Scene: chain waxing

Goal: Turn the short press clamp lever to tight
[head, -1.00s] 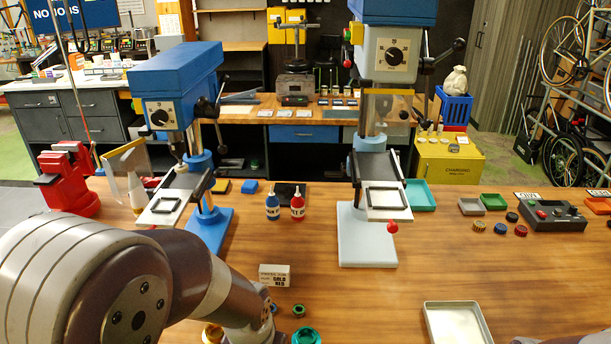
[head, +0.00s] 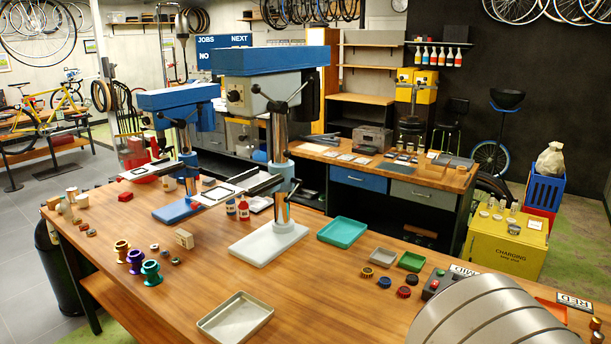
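The short press (head: 178,100), with its blue head, stands at the left on a blue base (head: 180,211), partly behind the taller press. Its work table (head: 150,171) carries a dark frame. The short press clamp lever is too small and too covered to make out, so I cannot tell its position. Neither gripper is in view; only a grey arm link of mine shows at the lower right.
A silver tray (head: 236,318), coloured spools (head: 135,262) and a green tray (head: 343,232) lie on the wooden bench. A yellow charging box (head: 507,245) stands at the right.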

